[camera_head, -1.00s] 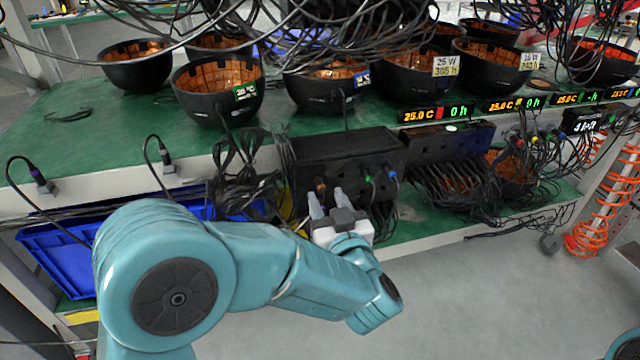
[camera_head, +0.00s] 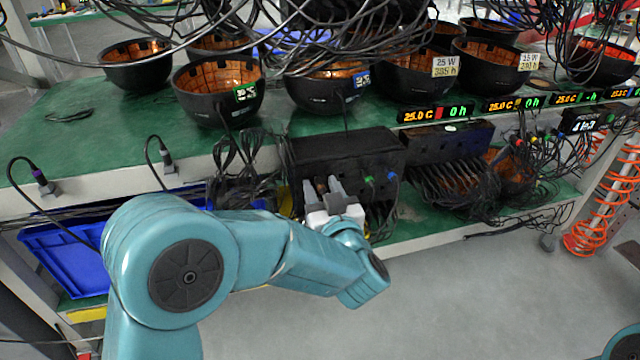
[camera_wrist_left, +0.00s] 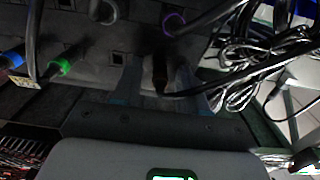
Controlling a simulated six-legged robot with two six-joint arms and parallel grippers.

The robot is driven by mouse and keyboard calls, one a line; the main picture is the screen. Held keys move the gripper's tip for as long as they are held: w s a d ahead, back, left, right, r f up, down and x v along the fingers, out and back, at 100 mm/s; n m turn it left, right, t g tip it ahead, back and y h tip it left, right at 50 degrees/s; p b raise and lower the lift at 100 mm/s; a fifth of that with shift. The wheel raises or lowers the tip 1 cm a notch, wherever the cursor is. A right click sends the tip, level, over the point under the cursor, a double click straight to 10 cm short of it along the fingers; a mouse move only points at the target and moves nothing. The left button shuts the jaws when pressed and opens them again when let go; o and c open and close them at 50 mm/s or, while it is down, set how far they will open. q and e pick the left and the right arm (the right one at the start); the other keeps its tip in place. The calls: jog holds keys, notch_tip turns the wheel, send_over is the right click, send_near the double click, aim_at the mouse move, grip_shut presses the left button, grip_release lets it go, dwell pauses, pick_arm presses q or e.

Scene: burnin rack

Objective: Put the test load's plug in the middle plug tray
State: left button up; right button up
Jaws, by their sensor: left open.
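My left gripper (camera_head: 321,190) is open at the front face of a black socket box (camera_head: 345,152) on the lower shelf. Its two pale fingers point up at the face, with a dark plug between them in the head view (camera_head: 321,184). The left wrist view shows a black plug (camera_wrist_left: 160,72) with a cable between the spread fingers (camera_wrist_left: 163,92); contact cannot be told. Green (camera_head: 369,180) and blue (camera_head: 391,176) plugs sit to the right. I cannot tell which plug is the test load's. The middle plug tray is not identifiable. My right gripper is not in view.
A blue bin (camera_head: 62,262) stands low at the left, partly behind my arm. Loose black cables (camera_head: 238,165) hang left of the box, with more (camera_head: 455,180) at its right. Black bowls (camera_head: 218,92) line the green bench above. The floor in front is clear.

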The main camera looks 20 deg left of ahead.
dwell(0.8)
pick_arm(q)
grip_shut()
jog(key=v, duration=0.6)
dwell(1.0)
dwell(0.5)
